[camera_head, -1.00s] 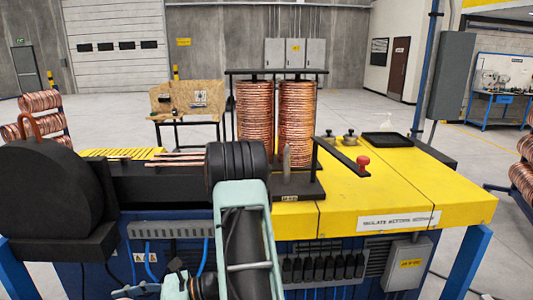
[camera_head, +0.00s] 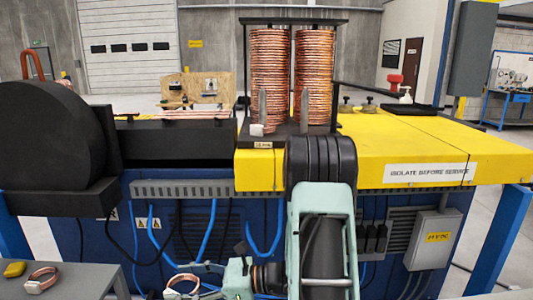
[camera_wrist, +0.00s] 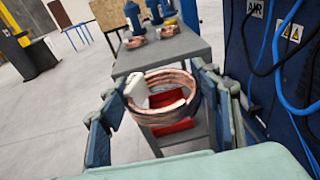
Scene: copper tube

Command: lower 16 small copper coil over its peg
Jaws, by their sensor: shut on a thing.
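A small copper coil (camera_wrist: 166,112) with a white tag (camera_wrist: 137,91) sits between the fingers of my gripper (camera_wrist: 168,96) in the wrist view. My gripper is shut on it, and the ring looks tilted toward the camera. In the head view, the held coil (camera_head: 183,286) and my gripper (camera_head: 198,284) show at the bottom edge, partly cut off. The coil is in front of the machine and right of a grey table (camera_head: 85,283), apart from both. I cannot tell which post is its peg; two pointed grey posts (camera_head: 262,106) stand before the tall coils on the machine.
The grey table bears another copper ring (camera_head: 42,276) and a yellow object (camera_head: 15,269). In the wrist view, small coils (camera_wrist: 137,42) and blue upright objects (camera_wrist: 133,16) stand on a table beyond, with a red bin (camera_wrist: 178,125) below. Blue cables (camera_head: 205,232) hang close on the machine front.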

